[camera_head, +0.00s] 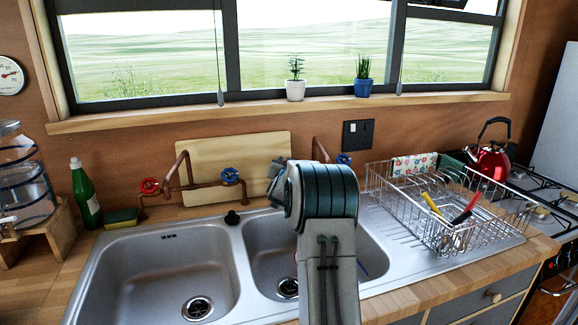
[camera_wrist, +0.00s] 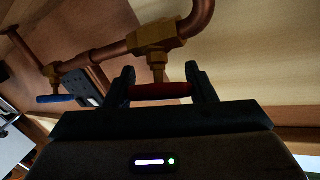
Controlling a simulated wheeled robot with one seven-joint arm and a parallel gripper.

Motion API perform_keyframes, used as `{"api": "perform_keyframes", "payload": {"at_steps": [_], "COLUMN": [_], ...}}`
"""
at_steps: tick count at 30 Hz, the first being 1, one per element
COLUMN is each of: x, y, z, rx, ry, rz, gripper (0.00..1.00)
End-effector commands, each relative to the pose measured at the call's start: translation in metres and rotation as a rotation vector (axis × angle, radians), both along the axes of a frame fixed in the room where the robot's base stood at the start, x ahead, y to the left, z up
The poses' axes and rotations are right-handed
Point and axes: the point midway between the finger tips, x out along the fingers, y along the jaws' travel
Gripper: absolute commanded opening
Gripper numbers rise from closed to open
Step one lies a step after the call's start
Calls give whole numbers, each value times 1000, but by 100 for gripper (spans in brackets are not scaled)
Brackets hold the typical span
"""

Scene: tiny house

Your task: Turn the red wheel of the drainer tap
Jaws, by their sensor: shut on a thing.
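The red wheel (camera_wrist: 162,91) of the drainer tap shows in the wrist view, edge-on under a brass valve (camera_wrist: 157,45). My gripper (camera_wrist: 160,80) is shut on it, one dark finger at each side of the wheel. The tap's blue wheel (camera_wrist: 55,99) is at the left in the wrist view, apart from the fingers. In the head view, the tap's copper pipe (camera_head: 316,145) and blue wheel (camera_head: 343,159) show behind my arm. There my arm hides the red wheel and my fingertips.
Another tap with a red wheel (camera_head: 149,186) and a blue wheel (camera_head: 230,176) stands at the left sink (camera_head: 160,268). A wooden board (camera_head: 235,150) leans on the wall. A wire dish rack (camera_head: 450,205) stands on the right. A green bottle (camera_head: 84,195) and sponge (camera_head: 121,218) are at the left.

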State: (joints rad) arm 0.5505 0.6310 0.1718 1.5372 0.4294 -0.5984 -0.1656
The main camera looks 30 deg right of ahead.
Motion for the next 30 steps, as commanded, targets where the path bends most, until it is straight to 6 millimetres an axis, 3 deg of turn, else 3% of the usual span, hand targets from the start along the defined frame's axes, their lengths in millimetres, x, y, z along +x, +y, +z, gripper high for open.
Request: {"api": "perform_keyframes", "payload": {"at_steps": [5, 6, 8, 20, 30], "x": [0, 0, 0, -4, -46], "y": [0, 0, 0, 3, 36], "z": [0, 0, 0, 1, 3], "rx": [2, 2, 2, -1, -1], "ry": [-1, -1, -1, -1, -2], "rz": [0, 0, 0, 1, 3], "gripper": [28, 56, 72, 72, 72]}}
